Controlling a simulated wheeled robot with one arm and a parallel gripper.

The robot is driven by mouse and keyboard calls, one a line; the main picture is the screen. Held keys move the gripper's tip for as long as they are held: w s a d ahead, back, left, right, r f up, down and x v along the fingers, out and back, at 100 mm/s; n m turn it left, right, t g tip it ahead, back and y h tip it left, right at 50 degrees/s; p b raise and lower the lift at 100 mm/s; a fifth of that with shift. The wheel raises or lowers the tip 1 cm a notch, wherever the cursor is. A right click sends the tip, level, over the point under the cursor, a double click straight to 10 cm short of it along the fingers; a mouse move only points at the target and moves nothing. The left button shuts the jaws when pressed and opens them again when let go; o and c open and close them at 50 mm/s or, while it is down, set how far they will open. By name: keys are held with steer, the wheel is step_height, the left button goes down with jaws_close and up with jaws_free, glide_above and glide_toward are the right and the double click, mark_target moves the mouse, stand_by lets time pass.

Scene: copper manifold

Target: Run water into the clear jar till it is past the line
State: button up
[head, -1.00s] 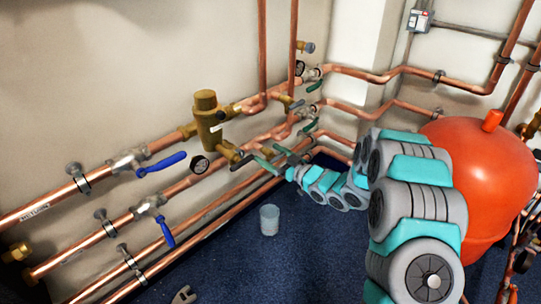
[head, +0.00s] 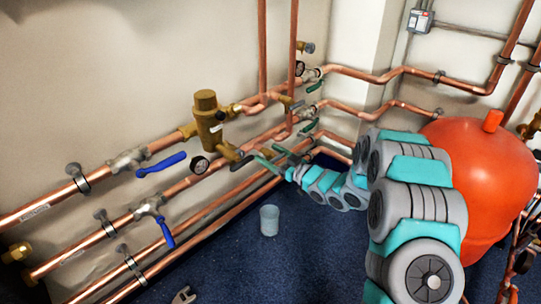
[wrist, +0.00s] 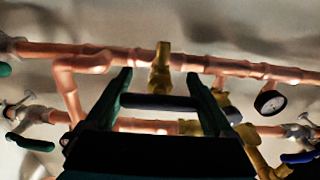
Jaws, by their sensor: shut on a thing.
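My gripper (head: 275,158) is at the lower pipes, above the jar. In the wrist view its two dark green fingers (wrist: 160,88) are shut on a dark bar-like handle (wrist: 160,102) lying across between them. A brass fitting (wrist: 160,70) on a copper pipe shows just beyond the handle. No running water can be made out.
Copper pipes (head: 190,182) run along the wall with blue levers (head: 162,164) at left. A brass valve body (head: 207,115) and a gauge (head: 199,165) are near my gripper. A red tank (head: 485,180) stands at right. The floor around the jar is open.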

mark_target(279, 160)
steer(key=shift+f+n+b, duration=0.15)
steer(key=shift+n+b, duration=0.25)
steer(key=shift+n, duration=0.1)
steer(key=shift+r+n+b, duration=0.2)
steer(key=shift+n+b, duration=0.15)
steer(key=shift+n, duration=0.35)
steer(key=o, duration=1.1)
steer(key=shift+p+v, duration=0.4)
steer(key=shift+v, duration=3.5)
